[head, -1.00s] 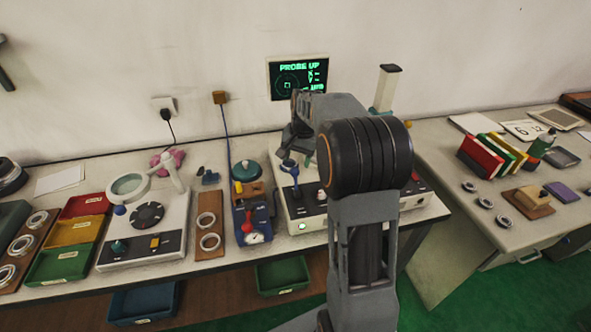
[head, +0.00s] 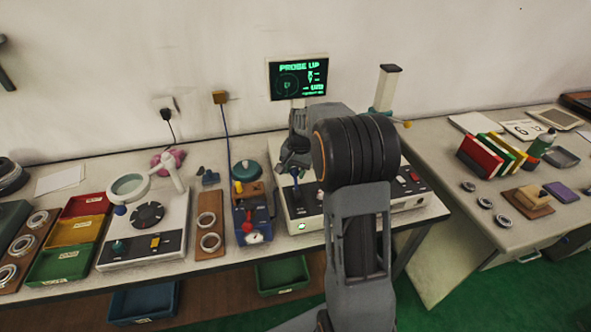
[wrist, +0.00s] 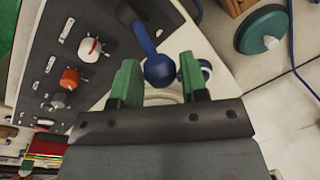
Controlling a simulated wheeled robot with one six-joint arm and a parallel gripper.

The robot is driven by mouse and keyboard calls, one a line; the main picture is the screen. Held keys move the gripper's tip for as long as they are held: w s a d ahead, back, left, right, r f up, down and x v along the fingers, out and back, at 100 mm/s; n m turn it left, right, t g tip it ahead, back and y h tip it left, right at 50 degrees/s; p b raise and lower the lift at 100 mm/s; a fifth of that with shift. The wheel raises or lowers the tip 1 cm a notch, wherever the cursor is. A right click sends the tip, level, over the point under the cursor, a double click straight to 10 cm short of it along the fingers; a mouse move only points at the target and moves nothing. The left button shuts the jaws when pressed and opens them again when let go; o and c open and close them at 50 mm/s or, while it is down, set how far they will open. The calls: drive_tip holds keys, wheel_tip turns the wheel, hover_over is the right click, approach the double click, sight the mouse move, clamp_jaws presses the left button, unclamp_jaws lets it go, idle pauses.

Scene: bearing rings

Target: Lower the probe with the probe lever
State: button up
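The probe lever has a blue ball knob (wrist: 160,72) on a blue arm that runs up and left to a dark pivot on the instrument's panel in the wrist view. My gripper (wrist: 159,66) is open. Its two green fingers stand one on each side of the knob, with a narrow gap visible at least on the right. In the head view my gripper (head: 294,160) is over the front left of the white measuring instrument (head: 398,205) and partly hides the lever (head: 296,188). The screen (head: 298,76) reads "PROBE UP".
The panel beside the lever carries a red knob (wrist: 70,79) and a white knob (wrist: 89,49). A blue gauge stand (head: 252,222) stands close left of the instrument. My arm hides much of the instrument's middle.

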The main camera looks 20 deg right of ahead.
clamp_jaws()
